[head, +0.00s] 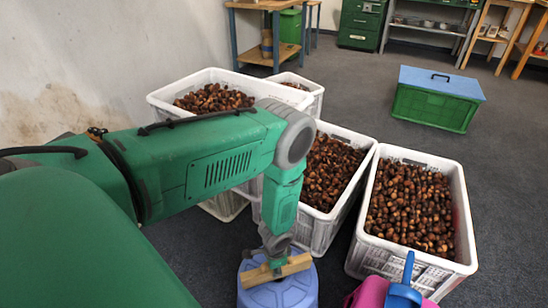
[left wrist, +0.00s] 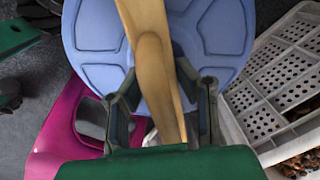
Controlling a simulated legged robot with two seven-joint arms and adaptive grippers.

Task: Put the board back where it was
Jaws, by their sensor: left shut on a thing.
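The board (head: 298,264) is a short, light-brown wooden piece. My left gripper (head: 276,258) points down and is shut on it, low at the bottom of the head view. The board is over a round blue-lavender top (head: 284,294); I cannot tell whether it touches it. In the left wrist view the board (left wrist: 148,45) runs lengthwise between the two fingers (left wrist: 163,112), with the ribbed blue round top (left wrist: 215,28) behind it. My right gripper is not in view.
White crates of chestnuts (head: 466,235) stand to the right and behind.

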